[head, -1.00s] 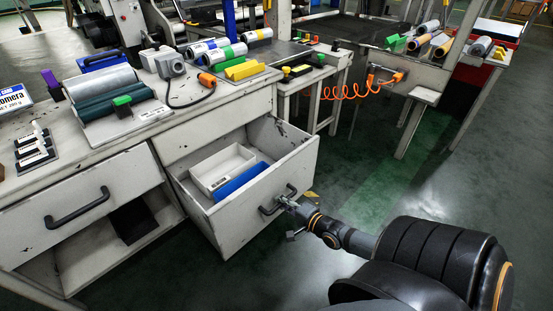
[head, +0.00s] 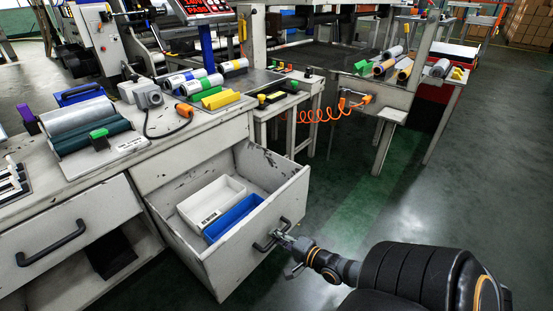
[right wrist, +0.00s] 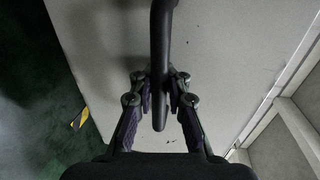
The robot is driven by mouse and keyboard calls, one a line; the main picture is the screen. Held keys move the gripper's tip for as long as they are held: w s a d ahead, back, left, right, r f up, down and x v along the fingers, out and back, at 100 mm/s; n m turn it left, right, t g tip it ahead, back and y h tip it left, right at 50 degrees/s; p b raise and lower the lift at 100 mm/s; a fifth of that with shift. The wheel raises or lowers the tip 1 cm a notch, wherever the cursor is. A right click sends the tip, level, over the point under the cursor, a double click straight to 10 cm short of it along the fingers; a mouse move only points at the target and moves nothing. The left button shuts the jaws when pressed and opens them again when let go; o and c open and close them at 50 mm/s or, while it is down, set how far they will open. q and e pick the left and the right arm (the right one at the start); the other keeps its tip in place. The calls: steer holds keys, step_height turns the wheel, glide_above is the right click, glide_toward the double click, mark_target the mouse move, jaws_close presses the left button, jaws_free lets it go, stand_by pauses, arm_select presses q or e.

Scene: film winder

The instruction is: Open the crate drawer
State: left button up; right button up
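The crate drawer (head: 228,258) under the workbench is pulled well out. A white tray (head: 190,213) and a blue tray (head: 218,230) lie inside it. Its black handle (head: 262,246) is on the front panel. My right gripper (head: 283,238) is at this handle. In the right wrist view the handle (right wrist: 161,50) passes between the fingers of my right gripper (right wrist: 160,92), which are closed around it. The drawer front (right wrist: 225,50) fills much of that view. My left gripper is not in view.
A second drawer (head: 62,228) with a black handle is at the left, above an open shelf. Rolls and tools lie on the bench top (head: 178,148). Green floor (head: 350,210) is clear to the right of the open drawer.

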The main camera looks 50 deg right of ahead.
steer(key=o, duration=0.4)
steer(key=shift+o, duration=0.2)
steer(key=v, duration=1.2)
steer(key=shift+d, duration=0.1)
